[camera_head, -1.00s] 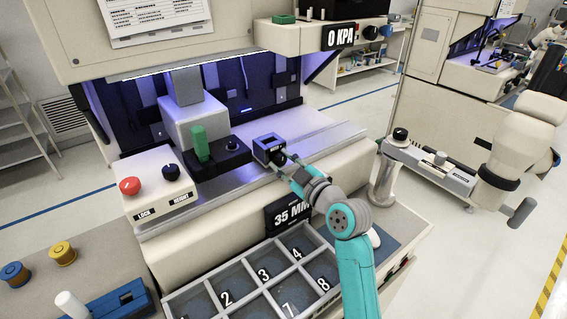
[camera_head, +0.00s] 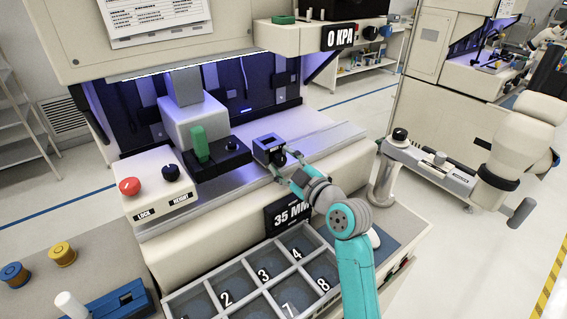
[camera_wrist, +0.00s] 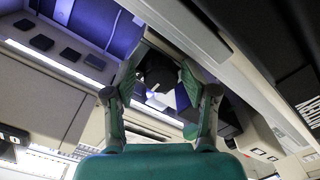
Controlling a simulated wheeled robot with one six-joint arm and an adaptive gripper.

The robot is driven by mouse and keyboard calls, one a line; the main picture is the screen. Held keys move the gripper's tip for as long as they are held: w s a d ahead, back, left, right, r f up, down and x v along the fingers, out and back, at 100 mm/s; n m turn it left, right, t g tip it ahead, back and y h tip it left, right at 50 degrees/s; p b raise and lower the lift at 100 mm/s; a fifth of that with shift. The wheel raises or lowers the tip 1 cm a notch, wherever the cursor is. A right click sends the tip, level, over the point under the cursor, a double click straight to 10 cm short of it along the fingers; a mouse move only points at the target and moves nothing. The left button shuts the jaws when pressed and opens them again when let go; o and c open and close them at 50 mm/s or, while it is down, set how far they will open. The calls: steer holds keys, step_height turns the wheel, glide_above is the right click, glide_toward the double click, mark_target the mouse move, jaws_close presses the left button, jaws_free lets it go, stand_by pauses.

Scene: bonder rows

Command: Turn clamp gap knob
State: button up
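A small grey box (camera_head: 266,145) with a dark round knob (camera_head: 279,158) on its front sits on the machine's ledge; I take this for the clamp gap knob, but its label is too small to read. My gripper (camera_head: 284,164) is in front of the box, its two fingers spread beside the knob. In the wrist view, my gripper's fingers (camera_wrist: 158,77) are apart, with a dark shape, likely the knob, between them. No contact between fingertips and knob is clear. A black sign (camera_head: 288,214) below reads 35 MM.
A control box with a red button (camera_head: 130,186) and a black HEIGHT knob (camera_head: 171,172) stands left. A green handle (camera_head: 200,144) is near it. A numbered compartment tray (camera_head: 238,282) lies below my arm. An overhead sign (camera_head: 341,36) reads 0 KPA.

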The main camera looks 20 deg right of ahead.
steer(key=shift+f, duration=0.15)
steer(key=v, duration=0.8)
stand_by(0.6)
